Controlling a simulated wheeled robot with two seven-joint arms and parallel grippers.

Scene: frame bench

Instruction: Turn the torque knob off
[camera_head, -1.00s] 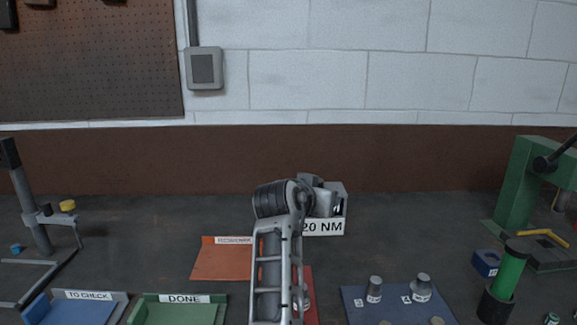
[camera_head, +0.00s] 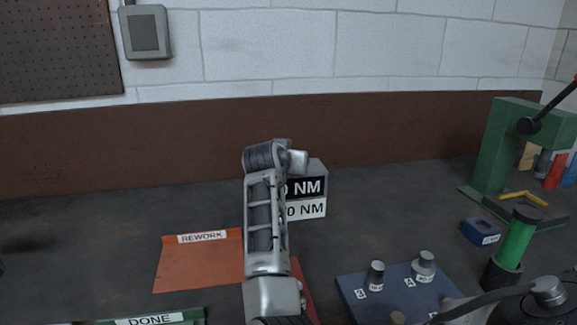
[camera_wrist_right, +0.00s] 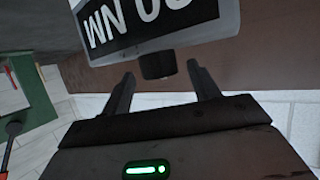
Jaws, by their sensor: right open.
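The torque box (camera_head: 316,184) stands on the bench, with a black NM label above a white NM label; the arm partly covers both. In the right wrist view the box (camera_wrist_right: 224,16) is at the top, its lettering upside down. A black knob (camera_wrist_right: 157,66) sticks out from its edge. My right gripper (camera_wrist_right: 160,72) is open, one finger on each side of the knob, with gaps visible. In the head view my arm reaches up to the box, and its fingers and the knob are hidden. My left gripper is not in view.
An orange REWORK mat (camera_head: 200,262) lies left of the arm. A blue mat (camera_head: 350,287) with grey weights (camera_head: 375,275) lies to the right. A green cylinder (camera_head: 516,240), a blue block (camera_head: 481,232) and a green press (camera_head: 492,150) stand further right. The bench behind REWORK is clear.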

